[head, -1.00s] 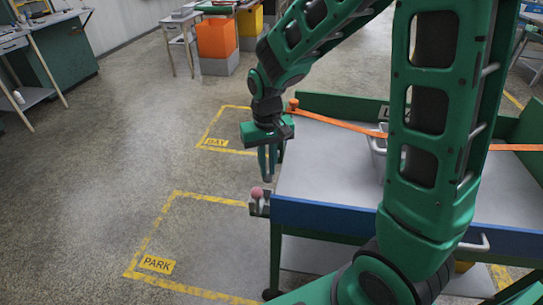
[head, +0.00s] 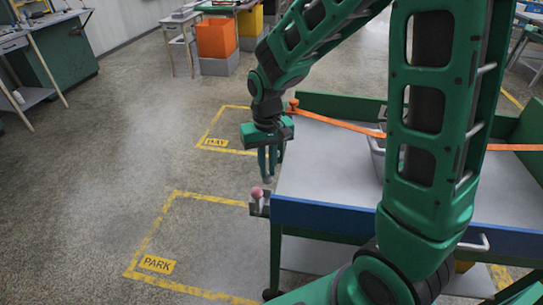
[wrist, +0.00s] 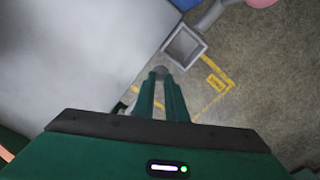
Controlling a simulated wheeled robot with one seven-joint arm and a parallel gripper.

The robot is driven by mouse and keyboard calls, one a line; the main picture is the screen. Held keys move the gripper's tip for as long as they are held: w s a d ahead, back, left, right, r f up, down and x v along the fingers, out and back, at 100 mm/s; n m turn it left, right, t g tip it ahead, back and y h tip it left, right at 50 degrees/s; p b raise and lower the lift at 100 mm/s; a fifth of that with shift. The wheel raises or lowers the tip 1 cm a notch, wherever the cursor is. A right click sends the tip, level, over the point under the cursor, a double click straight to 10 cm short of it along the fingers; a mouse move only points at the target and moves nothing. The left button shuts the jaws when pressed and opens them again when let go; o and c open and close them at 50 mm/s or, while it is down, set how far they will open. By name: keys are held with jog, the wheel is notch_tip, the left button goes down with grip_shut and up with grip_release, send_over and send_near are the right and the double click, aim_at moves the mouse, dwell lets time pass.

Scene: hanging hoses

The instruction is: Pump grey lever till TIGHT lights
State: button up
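A short grey lever (head: 257,204) with a pink ball knob (head: 256,192) stands at the near left corner of the cart. In the wrist view the grey lever (wrist: 208,16) leads from an open square grey bracket (wrist: 185,47) to the pink knob (wrist: 260,2), cut by the top edge. My gripper (head: 268,181) points down just above and right of the knob in the head view, apart from it. In the wrist view its fingertips (wrist: 160,73) come together with nothing seen between them. I cannot make out a TIGHT light.
The cart (head: 325,170) has a grey top and a blue front edge. An orange strap (head: 345,124) crosses it, with a grey container (head: 377,150) beneath. Floor marked PARK (head: 157,264) and BAY (head: 215,142) is clear at left.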

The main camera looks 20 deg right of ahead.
jog(key=shift+w+d+r, duration=0.1)
jog(key=shift+r, duration=1.8)
jog(key=shift+w+d+r, duration=0.2)
jog(key=shift+w+r, duration=0.05)
jog(key=shift+r, duration=0.45)
jog(key=shift+w+d+r, duration=0.15)
jog(key=shift+w+r, duration=0.15)
jog(key=shift+r, duration=0.35)
jog(key=shift+w+d+r, duration=0.2)
jog(key=shift+w+r, duration=0.05)
jog(key=shift+r, duration=0.45)
notch_tip(320, 180, up, 5)
